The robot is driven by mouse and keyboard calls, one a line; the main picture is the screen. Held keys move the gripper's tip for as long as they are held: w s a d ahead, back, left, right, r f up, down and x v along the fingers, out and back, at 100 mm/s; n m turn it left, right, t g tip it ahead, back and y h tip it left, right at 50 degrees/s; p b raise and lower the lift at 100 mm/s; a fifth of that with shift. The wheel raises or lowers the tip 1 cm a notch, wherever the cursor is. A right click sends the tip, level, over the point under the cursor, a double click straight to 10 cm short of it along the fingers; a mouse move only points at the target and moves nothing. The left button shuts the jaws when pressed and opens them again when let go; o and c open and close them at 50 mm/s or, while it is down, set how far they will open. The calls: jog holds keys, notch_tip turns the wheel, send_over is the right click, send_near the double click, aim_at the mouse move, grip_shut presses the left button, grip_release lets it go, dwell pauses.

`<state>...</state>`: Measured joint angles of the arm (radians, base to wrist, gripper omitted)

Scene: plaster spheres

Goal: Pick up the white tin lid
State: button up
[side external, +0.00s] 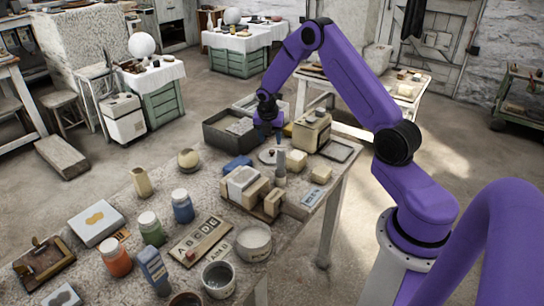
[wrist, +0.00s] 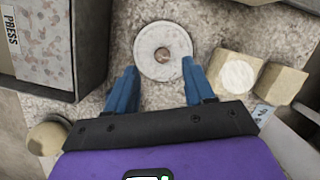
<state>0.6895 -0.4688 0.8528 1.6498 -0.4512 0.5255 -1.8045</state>
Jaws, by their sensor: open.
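The white tin lid (wrist: 163,41) is a flat pale disc with a small brownish knob at its centre. It lies on the worktable, ahead of my gripper in the wrist view. It also shows in the side external view (side external: 268,156), close to my gripper. My gripper (wrist: 160,76) has two blue fingers, spread apart with nothing between them. In the wrist view the lid's near part sits between and just beyond the fingertips. In the side external view my gripper (side external: 268,137) is over the far end of the table, close above the lid.
A dark tray-like box (side external: 225,130) stands left of the lid and a beige box (side external: 311,130) stands right of it. Pale blocks (wrist: 238,78) lie right of my fingers in the wrist view. A round yellowish object (wrist: 47,137) lies at lower left. Jars and blocks crowd the nearer table.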

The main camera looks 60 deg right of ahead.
aim_at(272, 151)
jog(key=shift+s+a+x, duration=0.15)
jog(key=shift+x, duration=1.3)
jog(key=shift+s+a+x, duration=0.1)
jog(key=shift+s+x, duration=0.05)
jog(key=shift+x, duration=1.3)
jog(key=shift+f, duration=0.1)
grip_shut()
